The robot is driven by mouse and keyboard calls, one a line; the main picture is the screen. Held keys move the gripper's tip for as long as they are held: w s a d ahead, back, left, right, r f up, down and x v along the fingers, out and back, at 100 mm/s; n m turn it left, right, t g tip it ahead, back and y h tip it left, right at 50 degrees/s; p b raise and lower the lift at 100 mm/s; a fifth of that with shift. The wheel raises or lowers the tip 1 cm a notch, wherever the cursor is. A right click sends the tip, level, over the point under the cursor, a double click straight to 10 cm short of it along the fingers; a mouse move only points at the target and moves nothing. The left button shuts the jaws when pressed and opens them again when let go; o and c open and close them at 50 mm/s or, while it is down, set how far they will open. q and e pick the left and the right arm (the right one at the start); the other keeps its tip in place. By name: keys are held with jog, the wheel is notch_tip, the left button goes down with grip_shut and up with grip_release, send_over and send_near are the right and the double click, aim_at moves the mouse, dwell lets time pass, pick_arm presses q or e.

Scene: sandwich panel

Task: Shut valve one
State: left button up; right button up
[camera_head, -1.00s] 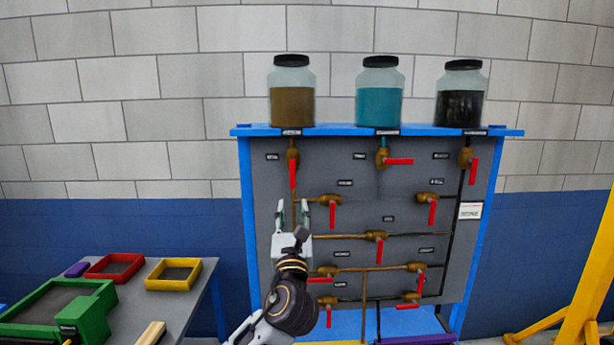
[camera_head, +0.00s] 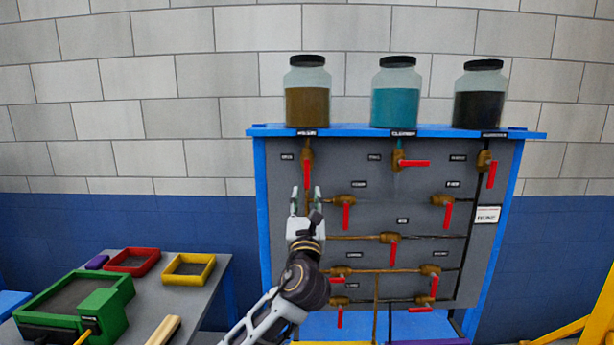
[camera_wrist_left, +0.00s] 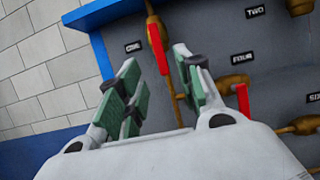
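Valve one is a brass valve (camera_head: 307,154) at the panel's upper left, below the brown-filled jar (camera_head: 307,105). Its red handle (camera_head: 307,171) hangs straight down, in line with its pipe. The left wrist view shows the handle (camera_wrist_left: 157,46) beside the label ONE (camera_wrist_left: 132,47). My left gripper (camera_head: 306,193) is open, its fingers pointing up just below the handle in the head view. In the left wrist view the open, green-padded fingers (camera_wrist_left: 155,66) stand to either side of the handle's lower end. Whether they touch it cannot be told. My right gripper is out of view.
Valve four (camera_head: 345,203), with a hanging red handle, sits close right of my left gripper. Several more valves and pipes cover the grey panel (camera_head: 425,175). A table (camera_head: 205,300) with trays stands at the left, and a yellow frame (camera_head: 597,310) at the far right.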

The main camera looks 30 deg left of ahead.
aim_at(307, 178)
pick_arm(q)
jog(key=p+x, duration=0.1)
jog(key=x, duration=0.6)
jog(key=shift+w+a+r, duration=0.15)
jog(key=shift+a, duration=0.05)
jog(key=shift+p+x, duration=0.3)
jog(key=shift+x, duration=0.6)
jog(key=shift+w+a, duration=0.1)
jog(key=shift+w, duration=0.1)
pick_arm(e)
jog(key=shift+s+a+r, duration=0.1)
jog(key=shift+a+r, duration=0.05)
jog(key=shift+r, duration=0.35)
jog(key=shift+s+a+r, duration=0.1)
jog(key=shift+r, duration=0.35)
pick_arm(q)
jog(key=c, duration=0.7)
grip_shut()
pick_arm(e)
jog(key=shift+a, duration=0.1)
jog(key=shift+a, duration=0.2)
